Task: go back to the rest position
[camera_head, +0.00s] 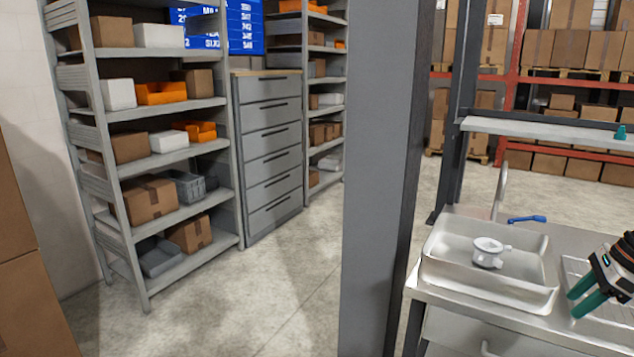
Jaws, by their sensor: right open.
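My right gripper (583,298) comes in at the right edge, a dark wrist with two green fingers pointing down and left. It is open and nothing shows between its fingers. It is over the ribbed drain area of the steel counter (452,293), to the right of the sink basin (447,267). A white cup-like part with side lugs (488,252) is in the basin, apart from the gripper. My left gripper is not in view.
A tap (499,193) and a blue handled tool (527,219) are behind the basin. A wide grey pillar (378,180) stands left of the counter. Grey shelves (178,157) with boxes and a drawer cabinet (270,150) stand at left. Open floor (285,290) lies between.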

